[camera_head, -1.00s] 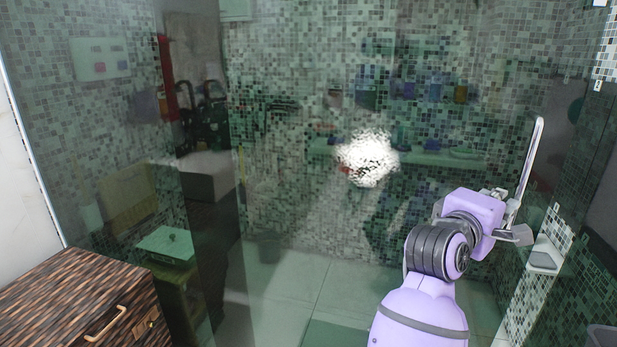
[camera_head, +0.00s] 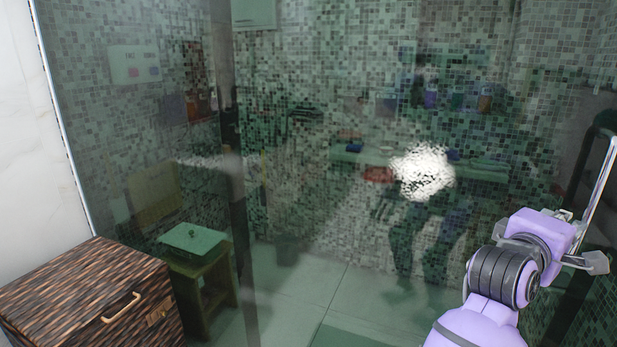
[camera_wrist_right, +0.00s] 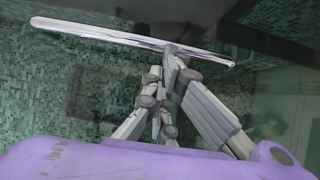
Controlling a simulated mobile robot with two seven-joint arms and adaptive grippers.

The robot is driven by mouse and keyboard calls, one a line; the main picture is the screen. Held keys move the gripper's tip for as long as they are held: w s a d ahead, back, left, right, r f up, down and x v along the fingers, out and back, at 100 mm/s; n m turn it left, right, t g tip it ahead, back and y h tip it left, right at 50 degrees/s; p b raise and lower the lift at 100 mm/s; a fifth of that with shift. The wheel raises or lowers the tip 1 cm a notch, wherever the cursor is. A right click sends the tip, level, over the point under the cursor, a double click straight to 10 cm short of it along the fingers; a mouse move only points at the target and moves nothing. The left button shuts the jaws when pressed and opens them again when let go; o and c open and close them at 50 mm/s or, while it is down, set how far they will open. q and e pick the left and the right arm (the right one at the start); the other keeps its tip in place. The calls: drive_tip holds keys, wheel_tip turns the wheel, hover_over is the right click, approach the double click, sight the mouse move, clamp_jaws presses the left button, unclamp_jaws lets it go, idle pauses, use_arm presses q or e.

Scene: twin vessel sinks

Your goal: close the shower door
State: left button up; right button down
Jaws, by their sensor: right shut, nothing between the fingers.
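The shower door (camera_head: 480,120) is a clear glass panel that fills much of the head view; I cannot tell exactly how far open it stands. Its long pale metal handle (camera_head: 601,190) is at the far right. My right gripper (camera_head: 592,263) is at the handle's lower part. In the right wrist view, the handle (camera_wrist_right: 110,35) crosses the top, and the shut fingertips of the gripper (camera_wrist_right: 172,52) overlap it, seemingly against it. Nothing shows between the fingers. My left gripper is out of view.
A brown woven-textured cabinet (camera_head: 70,290) with a gold handle stands at the lower left. Behind the glass are a small wooden stool (camera_head: 205,285), a mosaic wall (camera_head: 300,70) and a ledge with bottles. The tiled floor (camera_head: 295,290) inside looks mostly clear.

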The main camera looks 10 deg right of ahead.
drive_tip(key=shift+w+f, duration=0.1)
drive_tip(key=shift+w, duration=0.05)
drive_tip(key=w+a+b+v, duration=0.1)
drive_tip(key=w+b+v, duration=0.1)
drive_tip(key=v, duration=1.1)
drive_tip(key=shift+w+b, duration=0.2)
drive_tip(key=shift+b, duration=0.4)
drive_tip(key=shift+d, duration=0.1)
